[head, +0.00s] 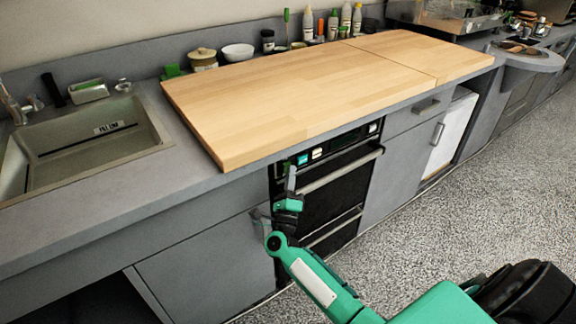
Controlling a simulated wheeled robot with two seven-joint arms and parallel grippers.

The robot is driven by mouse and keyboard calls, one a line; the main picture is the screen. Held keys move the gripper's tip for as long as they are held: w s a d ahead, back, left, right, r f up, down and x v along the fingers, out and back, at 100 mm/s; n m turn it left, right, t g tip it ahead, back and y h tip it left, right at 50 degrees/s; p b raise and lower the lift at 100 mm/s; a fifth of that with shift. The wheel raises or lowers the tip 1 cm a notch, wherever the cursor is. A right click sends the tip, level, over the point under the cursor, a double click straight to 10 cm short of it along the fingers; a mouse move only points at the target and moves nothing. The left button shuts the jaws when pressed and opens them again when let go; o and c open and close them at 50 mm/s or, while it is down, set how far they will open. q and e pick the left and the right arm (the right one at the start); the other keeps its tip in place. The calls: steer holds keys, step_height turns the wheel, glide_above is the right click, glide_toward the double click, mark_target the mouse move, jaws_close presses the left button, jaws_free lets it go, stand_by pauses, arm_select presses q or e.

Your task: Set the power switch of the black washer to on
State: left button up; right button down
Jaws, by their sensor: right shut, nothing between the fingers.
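The black washer (334,198) is built in under the counter, with two horizontal handles across its dark front. My left gripper is not in view.
A wooden board (300,95) lies on the grey counter above the washer and overhangs near the panel. A sink (85,140) is at the left. Jars and bottles (333,24) line the wall. Grey cabinet doors flank the washer. The speckled floor (480,200) at right is clear.

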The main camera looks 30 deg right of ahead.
steer(key=shift+w+r, duration=0.15)
steer(key=shift+r, duration=0.2)
steer(key=shift+s+d+f+p, duration=0.15)
steer(key=shift+s+f, duration=0.1)
steer(key=shift+s, duration=0.6)
steer(key=shift+s+f+p, duration=0.1)
steer(key=shift+s+f, duration=0.15)
steer(key=shift+s, duration=0.55)
steer(key=shift+s+d+f+p, duration=0.15)
steer(key=shift+s+f, duration=0.1)
steer(key=shift+s, duration=0.6)
steer(key=shift+a, duration=0.1)
